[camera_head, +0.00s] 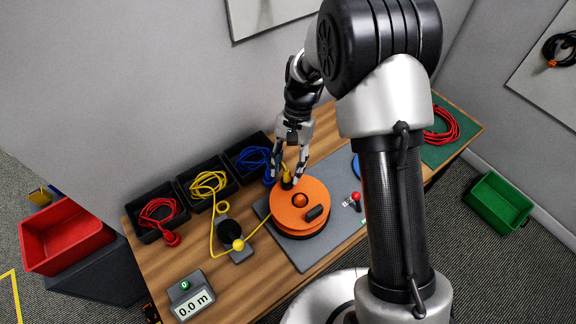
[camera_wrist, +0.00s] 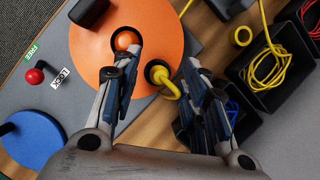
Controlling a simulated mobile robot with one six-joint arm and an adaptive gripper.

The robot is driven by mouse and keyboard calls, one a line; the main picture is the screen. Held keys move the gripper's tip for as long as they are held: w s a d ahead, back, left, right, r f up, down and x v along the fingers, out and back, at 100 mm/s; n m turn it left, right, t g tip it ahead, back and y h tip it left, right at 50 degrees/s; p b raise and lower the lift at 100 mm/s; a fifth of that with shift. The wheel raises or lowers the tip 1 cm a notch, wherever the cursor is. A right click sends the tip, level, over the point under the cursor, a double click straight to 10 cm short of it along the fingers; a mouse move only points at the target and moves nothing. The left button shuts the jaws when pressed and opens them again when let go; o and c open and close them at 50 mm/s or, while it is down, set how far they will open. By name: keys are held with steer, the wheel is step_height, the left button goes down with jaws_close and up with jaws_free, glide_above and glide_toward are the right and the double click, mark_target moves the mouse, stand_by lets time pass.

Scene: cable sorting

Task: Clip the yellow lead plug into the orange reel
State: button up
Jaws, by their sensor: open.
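The orange reel (camera_head: 316,192) lies flat on a grey mat, with an orange central knob and a dark handle on top. It fills the upper left of the wrist view (camera_wrist: 92,52). The yellow lead plug (camera_wrist: 161,77) sits at the reel's rim, in or against a dark round clip; I cannot tell how firmly it is seated. It also shows in the head view (camera_head: 287,174). My gripper (camera_head: 285,182) is open, its fingers on either side of the plug, apart from it. In the wrist view, my gripper (camera_wrist: 160,68) shows a gap around the plug.
The yellow lead runs from its black bin (camera_head: 222,195) past a grey guide (camera_head: 231,230) to the reel. Red and blue leads lie in neighbouring bins. A red-knobbed lever (camera_wrist: 34,76) stands between FREE and LOCK labels, near a blue disc (camera_wrist: 32,140). A meter (camera_head: 193,303) reads 0.0 m.

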steer(key=shift+r, duration=0.1)
steer(key=v, duration=1.1)
steer(key=shift+r, duration=0.4)
steer(key=shift+w+d+r, duration=0.1)
steer(key=shift+w, duration=0.05)
